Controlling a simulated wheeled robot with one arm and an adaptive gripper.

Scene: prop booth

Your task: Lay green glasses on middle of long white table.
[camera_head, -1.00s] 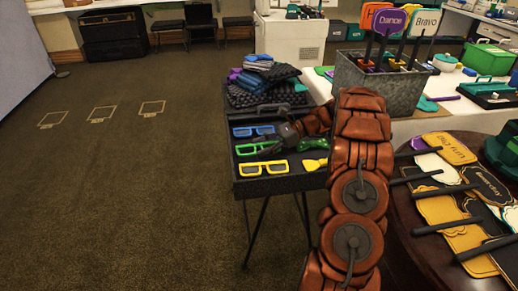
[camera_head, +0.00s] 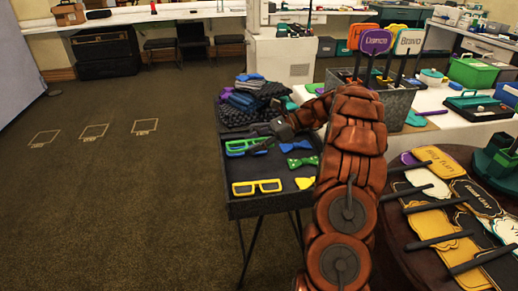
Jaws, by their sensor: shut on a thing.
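The green glasses (camera_head: 236,152) show at my gripper (camera_head: 260,146), over the far left part of a black tray table. My gripper is shut on them near their right end. They overlap the blue glasses (camera_head: 236,142) in the picture, so the gap between the two and the height above the tray are hard to tell. A long white table (camera_head: 438,128) stands at the right, partly hidden by a grey box and my arm. A long white counter (camera_head: 190,13) also runs along the back wall.
Yellow glasses (camera_head: 257,187) and several bow ties (camera_head: 304,162) lie on the black tray table (camera_head: 270,204). Folded dark cloths (camera_head: 250,103) sit behind it. A grey box with paddles (camera_head: 397,105) stands on the white table. A round brown table (camera_head: 398,232) with signs is at right. Floor at left is clear.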

